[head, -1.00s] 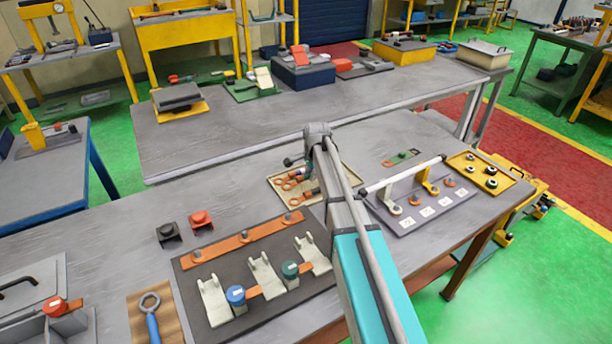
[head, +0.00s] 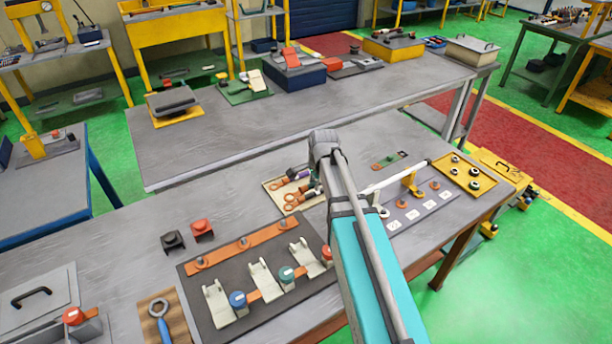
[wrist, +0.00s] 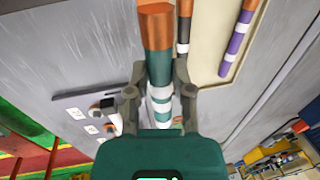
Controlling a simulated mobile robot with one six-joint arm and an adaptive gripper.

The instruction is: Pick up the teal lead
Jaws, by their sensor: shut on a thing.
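The teal lead (wrist: 159,68) shows in the wrist view, with a bare copper end at the top and white bands lower down. My gripper (wrist: 160,84) is shut on it, one finger on each side. The lead's lower part is hidden by the gripper body. Beside it are a dark lead with a white band and orange end (wrist: 184,25) and a purple lead (wrist: 235,45), both over the cream tray (wrist: 208,80). In the head view the tray (head: 267,186) shows with copper-lugged leads, and my arm hides the gripper. I cannot tell how high the teal lead is.
Right of the tray is a grey board with a white rail (head: 395,178) and labelled pegs. A yellow tray (head: 470,185) stands beyond it. In front is a dark fixture board (head: 240,318) with several white clips.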

